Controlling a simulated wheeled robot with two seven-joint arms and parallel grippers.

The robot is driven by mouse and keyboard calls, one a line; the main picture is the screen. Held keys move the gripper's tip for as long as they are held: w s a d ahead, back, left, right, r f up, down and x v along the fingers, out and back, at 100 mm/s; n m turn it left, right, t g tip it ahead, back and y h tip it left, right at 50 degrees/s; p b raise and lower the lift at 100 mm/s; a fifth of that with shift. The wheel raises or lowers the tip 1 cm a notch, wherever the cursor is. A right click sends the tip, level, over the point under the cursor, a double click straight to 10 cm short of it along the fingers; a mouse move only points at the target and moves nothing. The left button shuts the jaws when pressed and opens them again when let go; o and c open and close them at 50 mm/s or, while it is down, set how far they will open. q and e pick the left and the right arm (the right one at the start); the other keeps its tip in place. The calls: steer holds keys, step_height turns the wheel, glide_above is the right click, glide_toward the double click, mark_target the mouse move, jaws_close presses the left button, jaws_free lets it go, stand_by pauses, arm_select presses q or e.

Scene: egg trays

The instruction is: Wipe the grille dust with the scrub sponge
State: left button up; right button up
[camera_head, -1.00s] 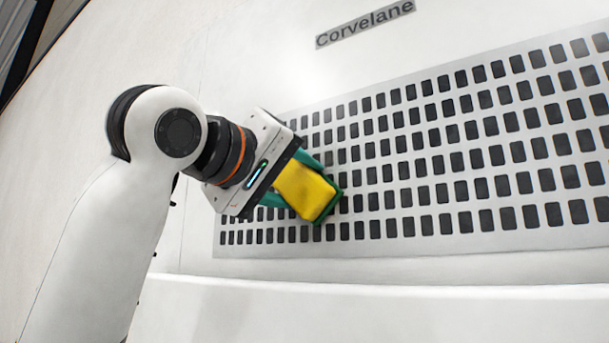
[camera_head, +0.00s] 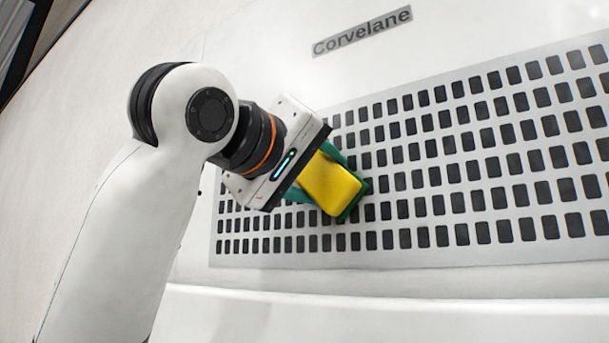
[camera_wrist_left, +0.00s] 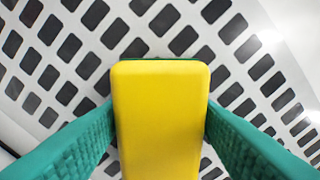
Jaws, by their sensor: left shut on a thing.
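The scrub sponge (camera_head: 331,185) is yellow with a green scrub layer on its far side. My left gripper (camera_head: 325,182) is shut on it, with a green finger on either side. In the left wrist view the sponge (camera_wrist_left: 160,120) fills the middle between the two fingers, and its green edge faces the grille. The grille (camera_head: 470,228) is a pale panel with rows of dark slots; it also shows in the left wrist view (camera_wrist_left: 105,52). The sponge is at the grille's left part, against or very close to it; contact is hidden. I cannot clearly make out dust. My right gripper is not in view.
A "Corvelane" name plate (camera_head: 362,31) is on the white casing above the grille. A white ledge (camera_head: 400,305) runs below the grille. The grille to the right of the sponge is unobstructed.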

mark_target(441, 161)
arm_select(q)
steer(key=shift+s+d, duration=0.7)
steer(key=shift+d, duration=0.25)
steer(key=shift+s+d, duration=0.65)
steer(key=shift+d, duration=0.35)
steer(key=shift+s+d, duration=0.7)
steer(key=shift+d, duration=0.25)
steer(key=shift+s+d, duration=0.7)
steer(key=shift+d, duration=0.25)
steer(key=shift+s+d, duration=0.75)
steer(key=shift+d, duration=0.2)
steer(key=shift+s+d, duration=0.7)
steer(key=shift+d, duration=0.25)
